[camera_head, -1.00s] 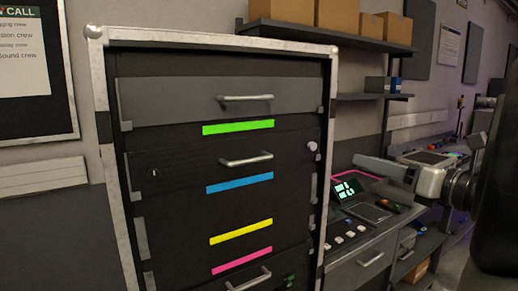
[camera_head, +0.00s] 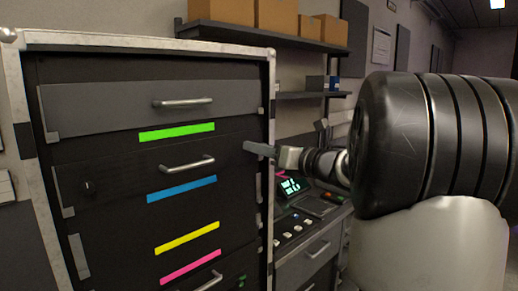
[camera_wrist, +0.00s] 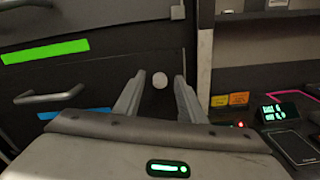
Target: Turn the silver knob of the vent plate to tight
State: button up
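The silver knob (camera_wrist: 160,80) shows in the wrist view as a small pale round disc on a dark panel (camera_wrist: 100,78), near the panel's right edge. My gripper (camera_wrist: 160,75) is open there, one finger on each side of the knob with a gap to both. I cannot tell how far the fingertips are from the panel or which way the knob is turned. In the head view my gripper (camera_head: 258,149) is at the right edge of the cabinet and hides the knob. No part is plainly marked as the vent plate; the knob sits on the panel with the blue strip (camera_head: 182,188).
The black cabinet (camera_head: 35,110) has a pale metal frame, bar handles (camera_head: 187,164) and coloured strips. A small lock-like fitting (camera_head: 87,187) is at the panel's left. A console with a lit display (camera_head: 291,186) stands to the right. Shelves with boxes (camera_head: 276,14) hang above.

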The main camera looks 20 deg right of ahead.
grip_shut()
jog(key=shift+m, duration=0.4)
jog(key=m+p, duration=0.4)
jog(key=m, duration=1.3)
jog(key=shift+d, duration=0.1)
jog(key=shift+f, duration=0.1)
dwell(0.4)
